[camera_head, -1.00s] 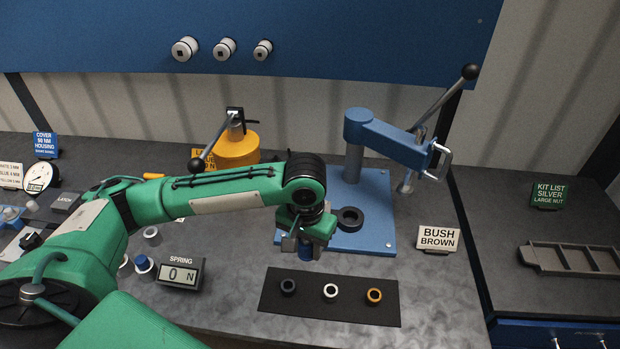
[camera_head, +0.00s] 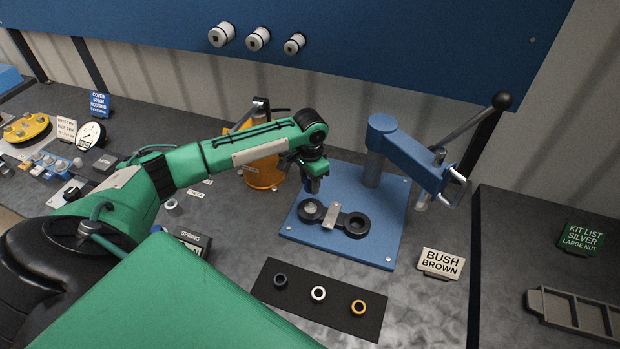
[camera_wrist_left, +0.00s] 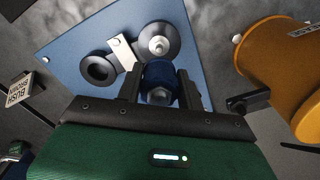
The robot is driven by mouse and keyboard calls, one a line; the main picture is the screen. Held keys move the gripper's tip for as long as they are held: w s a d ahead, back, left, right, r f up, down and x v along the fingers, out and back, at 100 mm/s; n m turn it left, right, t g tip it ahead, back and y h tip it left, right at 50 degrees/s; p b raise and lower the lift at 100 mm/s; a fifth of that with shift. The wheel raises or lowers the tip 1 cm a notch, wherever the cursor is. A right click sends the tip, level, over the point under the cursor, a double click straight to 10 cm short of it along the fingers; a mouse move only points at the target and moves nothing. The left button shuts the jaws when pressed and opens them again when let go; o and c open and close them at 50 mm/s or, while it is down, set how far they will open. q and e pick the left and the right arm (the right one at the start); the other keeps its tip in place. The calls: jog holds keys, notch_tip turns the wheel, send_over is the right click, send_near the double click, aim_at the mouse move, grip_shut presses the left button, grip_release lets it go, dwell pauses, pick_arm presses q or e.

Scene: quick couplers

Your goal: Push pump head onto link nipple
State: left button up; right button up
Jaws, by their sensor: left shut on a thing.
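My left gripper (camera_head: 312,184) is shut on a blue cylindrical pump head (camera_wrist_left: 160,82), which sits between the two dark fingers in the wrist view. In the head view the gripper is just behind the disc. My right gripper is not in view.
A blue press with a lever (camera_head: 410,155) rises from the plate's back right. An orange pot (camera_head: 263,170) stands behind left of the gripper. A black mat (camera_head: 336,319) with three rings lies in front. A "BUSH BROWN" sign (camera_head: 441,263) stands at right.

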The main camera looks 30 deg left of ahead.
pick_arm(q)
jog(key=shift+r+p, duration=0.15)
jog(key=shift+p, duration=0.25)
jog(key=shift+s+f, duration=0.1)
jog(key=shift+f, duration=0.75)
notch_tip(320, 180, down, 3)
jog(key=shift+f+b, duration=0.2)
jog(key=shift+b, duration=0.5)
jog(key=shift+f, duration=0.4)
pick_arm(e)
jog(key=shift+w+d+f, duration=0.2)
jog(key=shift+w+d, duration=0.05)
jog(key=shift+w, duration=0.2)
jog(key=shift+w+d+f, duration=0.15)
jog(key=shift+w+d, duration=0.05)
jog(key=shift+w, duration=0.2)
